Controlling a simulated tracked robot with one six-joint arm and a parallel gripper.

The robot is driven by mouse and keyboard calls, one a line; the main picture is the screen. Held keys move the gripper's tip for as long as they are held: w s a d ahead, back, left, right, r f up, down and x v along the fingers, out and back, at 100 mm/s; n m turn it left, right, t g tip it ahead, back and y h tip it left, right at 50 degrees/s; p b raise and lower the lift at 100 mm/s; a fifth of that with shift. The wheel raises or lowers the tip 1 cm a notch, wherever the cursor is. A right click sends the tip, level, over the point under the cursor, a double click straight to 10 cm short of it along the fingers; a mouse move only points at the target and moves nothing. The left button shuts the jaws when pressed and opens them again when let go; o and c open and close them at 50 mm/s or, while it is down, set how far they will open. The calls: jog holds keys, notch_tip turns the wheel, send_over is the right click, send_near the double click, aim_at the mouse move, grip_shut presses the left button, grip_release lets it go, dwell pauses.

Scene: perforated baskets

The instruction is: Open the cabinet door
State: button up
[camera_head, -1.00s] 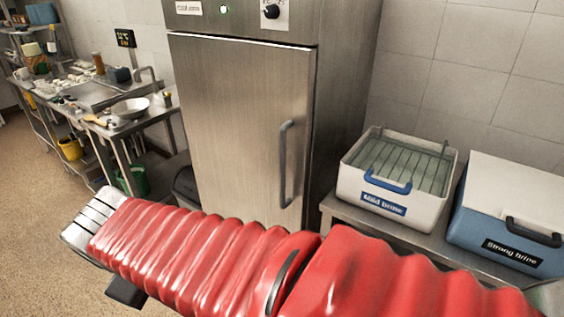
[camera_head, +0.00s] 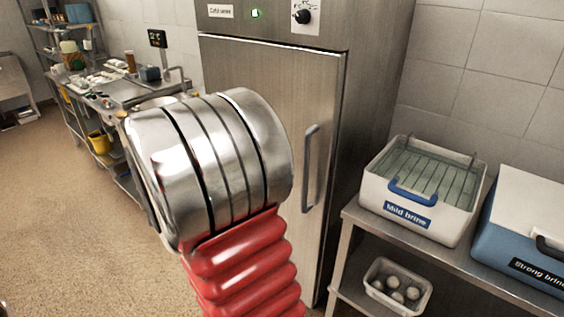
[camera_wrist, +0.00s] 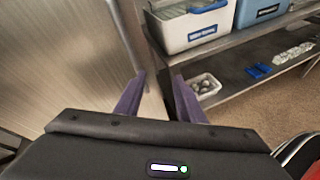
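The tall steel cabinet's door (camera_head: 275,70) is shut in the head view, with a vertical bar handle (camera_head: 309,168) near its right edge. In the wrist view the door (camera_wrist: 60,60) fills the left side. The handle (camera_wrist: 123,35) runs down from the top toward the left finger. My gripper (camera_wrist: 158,90) has two purple fingers spread apart with nothing between them. The handle's lower end appears close to the left fingertip; I cannot tell whether they touch. In the head view my silver wrist and red arm cover the lower left of the door, and the fingers are hidden.
Right of the cabinet, a steel shelf table (camera_head: 370,225) holds a white Mild brine box (camera_head: 447,215) and a blue Strong brine box (camera_head: 525,235). A small white basket (camera_head: 372,293) sits on its lower shelf. Open floor (camera_head: 60,230) lies at left.

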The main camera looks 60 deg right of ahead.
aim_at(306, 165)
jog(key=w+d+f+n+h, duration=0.2)
jog(key=w+d+n+h, duration=0.1)
jog(key=d, duration=0.6)
jog(key=shift+w+n+h, duration=0.15)
jog(key=shift+n+h, duration=0.55)
jog(key=shift+n, duration=0.4)
jog(key=x, duration=1.4)
jog(key=shift+a, duration=0.1)
jog(key=shift+c, duration=0.2)
grip_shut()
